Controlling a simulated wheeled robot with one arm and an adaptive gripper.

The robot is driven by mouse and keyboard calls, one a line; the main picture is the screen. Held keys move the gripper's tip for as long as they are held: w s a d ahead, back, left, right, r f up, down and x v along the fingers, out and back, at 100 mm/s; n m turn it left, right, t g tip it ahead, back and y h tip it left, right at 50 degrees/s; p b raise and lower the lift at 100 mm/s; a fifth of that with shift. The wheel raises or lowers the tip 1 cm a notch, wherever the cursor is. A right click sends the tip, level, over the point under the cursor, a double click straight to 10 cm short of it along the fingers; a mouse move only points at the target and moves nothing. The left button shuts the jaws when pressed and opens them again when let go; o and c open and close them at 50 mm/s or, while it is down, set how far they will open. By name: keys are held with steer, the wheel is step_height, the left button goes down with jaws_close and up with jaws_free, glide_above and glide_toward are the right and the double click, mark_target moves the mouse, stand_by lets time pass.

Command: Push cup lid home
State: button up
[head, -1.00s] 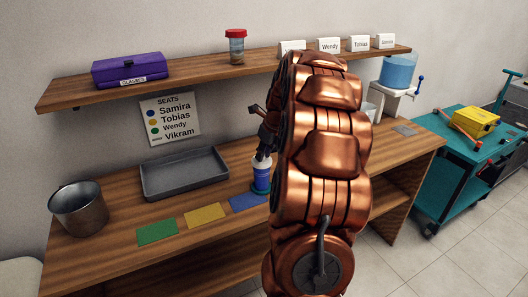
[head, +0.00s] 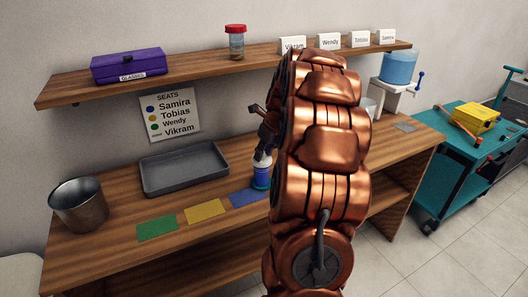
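A small cup (head: 261,177) with a blue side and a green-teal base stands upright on the workbench, at the right end of the blue mat (head: 243,198). A pale white part (head: 262,159) shows at its top; I cannot tell whether this is the lid or how far it is seated. My gripper (head: 264,151) is dark and points down right at the cup's top. My copper arm hides its right side. The fingers are too small and covered to tell whether they are open or shut.
A grey tray (head: 147,186), green mat (head: 157,228), yellow mat (head: 205,211) and metal bucket (head: 103,209) lie left of the cup. A shelf (head: 190,70) overhead holds a purple case (head: 128,66), a red-capped jar (head: 236,43) and name cards. A water dispenser (head: 399,68) stands right.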

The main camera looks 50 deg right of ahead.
steer(key=shift+o, duration=1)
steer(key=shift+r, duration=0.1)
steer(key=v, duration=1.2)
